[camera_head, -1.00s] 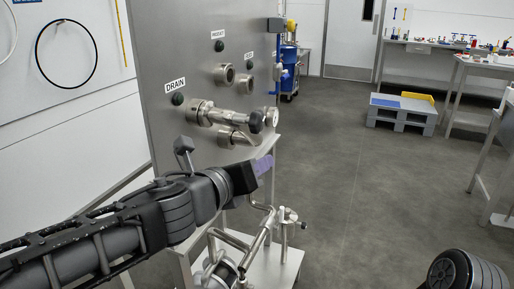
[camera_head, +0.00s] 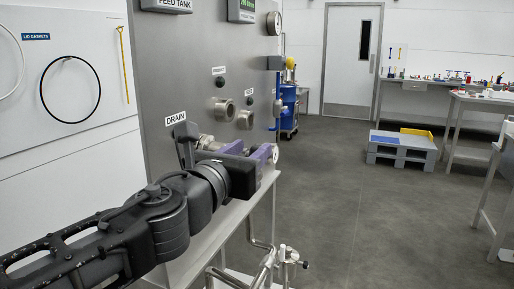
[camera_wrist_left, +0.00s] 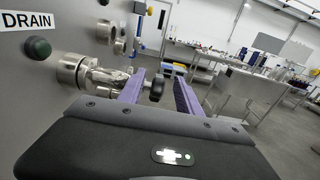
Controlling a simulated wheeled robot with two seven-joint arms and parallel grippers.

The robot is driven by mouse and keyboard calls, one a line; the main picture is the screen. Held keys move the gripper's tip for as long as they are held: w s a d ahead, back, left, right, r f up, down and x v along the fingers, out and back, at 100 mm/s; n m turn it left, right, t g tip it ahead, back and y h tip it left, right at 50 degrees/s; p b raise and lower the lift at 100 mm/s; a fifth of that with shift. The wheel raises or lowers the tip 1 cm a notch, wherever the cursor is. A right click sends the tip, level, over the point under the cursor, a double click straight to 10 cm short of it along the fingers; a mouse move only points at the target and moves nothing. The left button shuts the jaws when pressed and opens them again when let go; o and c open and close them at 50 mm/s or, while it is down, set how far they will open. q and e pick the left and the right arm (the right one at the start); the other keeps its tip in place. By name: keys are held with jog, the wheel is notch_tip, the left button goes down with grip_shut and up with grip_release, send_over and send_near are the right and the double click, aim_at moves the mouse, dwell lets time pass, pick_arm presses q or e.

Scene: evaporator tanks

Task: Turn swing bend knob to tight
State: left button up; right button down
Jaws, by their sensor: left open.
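The swing bend (camera_wrist_left: 102,75), a steel pipe piece with a black knob (camera_wrist_left: 156,90), sticks out from the panel's drain fitting in the left wrist view. My left gripper (camera_wrist_left: 160,80) has purple fingers, open, one on either side of the knob in that view. I cannot tell whether they touch it. In the head view the left gripper (camera_head: 256,151) is in front of the drain fittings and hides the knob and most of the bend. Part of the steel fitting (camera_head: 207,143) shows beside it. My right gripper is out of view.
The grey panel (camera_head: 170,70) bears a "DRAIN" label (camera_head: 176,118) and open steel ports (camera_head: 224,110). Pipework (camera_head: 262,265) stands below. Clear floor (camera_head: 340,200) lies to the right, with a grey pallet (camera_head: 402,146) and benches farther back.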

aim_at(255, 146)
pick_arm(q)
jog(key=x, duration=0.4)
grip_shut()
dwell(0.4)
